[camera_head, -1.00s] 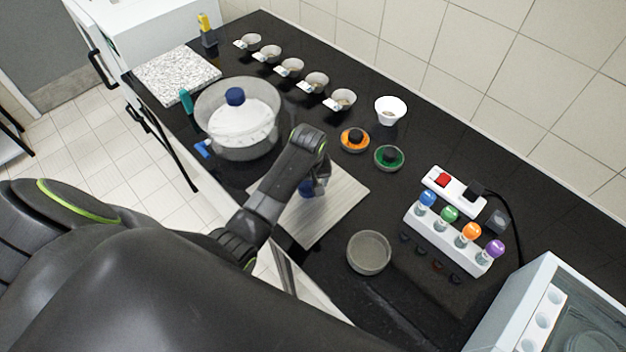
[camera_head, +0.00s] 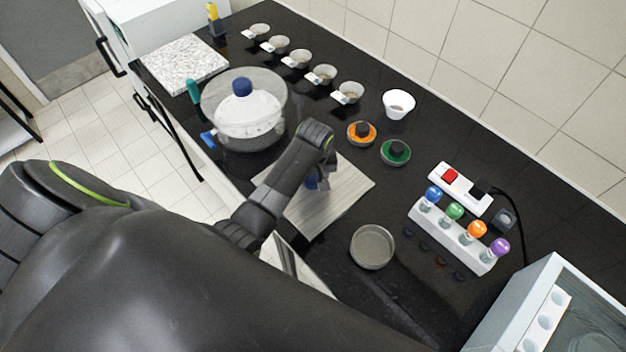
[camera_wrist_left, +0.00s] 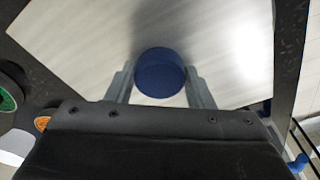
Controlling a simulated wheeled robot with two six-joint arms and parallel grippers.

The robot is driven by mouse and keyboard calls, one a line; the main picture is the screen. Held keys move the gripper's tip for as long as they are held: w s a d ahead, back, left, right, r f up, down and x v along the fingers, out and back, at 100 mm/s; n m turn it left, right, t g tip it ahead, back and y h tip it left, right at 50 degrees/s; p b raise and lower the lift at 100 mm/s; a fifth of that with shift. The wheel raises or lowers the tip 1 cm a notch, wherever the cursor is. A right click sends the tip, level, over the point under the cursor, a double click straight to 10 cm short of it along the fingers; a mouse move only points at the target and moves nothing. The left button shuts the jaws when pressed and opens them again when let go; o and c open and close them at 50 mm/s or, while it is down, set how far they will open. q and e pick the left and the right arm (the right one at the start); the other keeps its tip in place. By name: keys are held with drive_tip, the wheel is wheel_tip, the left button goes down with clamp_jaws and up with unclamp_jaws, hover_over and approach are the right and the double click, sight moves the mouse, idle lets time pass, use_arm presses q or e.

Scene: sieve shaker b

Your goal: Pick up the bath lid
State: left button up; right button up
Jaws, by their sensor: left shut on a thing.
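The bath lid (camera_head: 342,192) looks like a flat, pale grey, streaked square plate with a short round blue knob near its middle. It lies level at the counter's front edge; I cannot tell whether it is raised. My left gripper (camera_head: 312,184) points down over the plate, its tips partly hidden by my wrist. In the left wrist view, the blue knob (camera_wrist_left: 160,72) sits between the two grey fingers, which are shut on it. The plate (camera_wrist_left: 75,45) spreads out behind it. My right gripper is not in view.
A clear round vessel (camera_head: 282,90) with a blue-capped bottle (camera_head: 245,112) stands left of the plate. Orange (camera_head: 361,133) and green (camera_head: 395,152) discs lie behind it. A shallow grey dish (camera_head: 372,247) and a rack of coloured-cap vials (camera_head: 450,237) stand to the right.

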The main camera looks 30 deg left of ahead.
sight(313, 178)
use_arm(q)
drive_tip(key=shift+r, duration=0.25)
wheel_tip(313, 178, up, 10)
drive_tip(key=b, duration=0.2)
drive_tip(key=shift+f, duration=0.25)
idle(0.7)
